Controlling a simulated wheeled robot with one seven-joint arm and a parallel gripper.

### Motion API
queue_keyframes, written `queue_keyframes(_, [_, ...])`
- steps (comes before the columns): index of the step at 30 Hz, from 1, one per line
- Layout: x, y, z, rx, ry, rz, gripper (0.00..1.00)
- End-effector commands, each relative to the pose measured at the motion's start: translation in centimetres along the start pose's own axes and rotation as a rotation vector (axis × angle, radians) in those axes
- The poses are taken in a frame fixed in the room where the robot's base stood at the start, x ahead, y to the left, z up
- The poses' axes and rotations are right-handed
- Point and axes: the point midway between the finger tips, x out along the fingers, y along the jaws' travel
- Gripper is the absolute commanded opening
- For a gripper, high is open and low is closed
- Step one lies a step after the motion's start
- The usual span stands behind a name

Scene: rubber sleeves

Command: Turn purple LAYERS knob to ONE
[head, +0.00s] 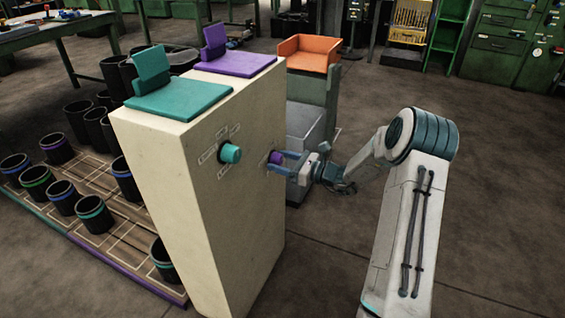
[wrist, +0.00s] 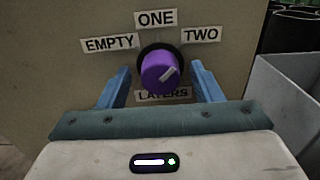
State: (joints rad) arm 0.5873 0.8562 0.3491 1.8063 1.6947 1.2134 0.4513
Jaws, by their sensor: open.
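The purple LAYERS knob (wrist: 161,72) sits on the face of a cream cabinet (head: 215,190). In the wrist view the labels EMPTY (wrist: 109,44), ONE (wrist: 157,18) and TWO (wrist: 201,35) stand around it, with LAYERS (wrist: 163,95) below, partly hidden by the knob. The knob's white mark points up and right, toward TWO. My gripper (wrist: 162,85) is open, with one blue finger on each side of the knob and visible gaps between. In the head view the purple knob (head: 276,158) shows between the fingers of my gripper (head: 279,160).
A teal knob (head: 230,153) with labels sits left on the same face. Teal (head: 180,97) and purple (head: 236,64) plates lie on top of the cabinet. Black sleeves with coloured bands (head: 92,213) stand on boards at left. A grey bin (wrist: 290,95) is at right.

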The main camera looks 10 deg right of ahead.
Motion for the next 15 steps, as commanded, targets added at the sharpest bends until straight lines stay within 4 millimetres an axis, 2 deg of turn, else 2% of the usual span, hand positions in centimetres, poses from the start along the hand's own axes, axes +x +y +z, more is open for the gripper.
queue_keyframes(2, [-0.01, 0.00, 0.02, 0.000, 0.000, 0.000, 0.59])
queue_keyframes(5, [-0.02, 0.00, 0.02, 0.000, 0.000, 0.000, 0.37])
queue_keyframes(7, [-0.03, 0.00, 0.01, 0.000, 0.000, 0.000, 0.17])
queue_keyframes(8, [-0.03, 0.01, 0.01, 0.000, 0.000, 0.000, 0.14])
queue_keyframes(15, [-0.04, 0.04, -0.04, -0.012, 0.000, 0.001, 0.15])
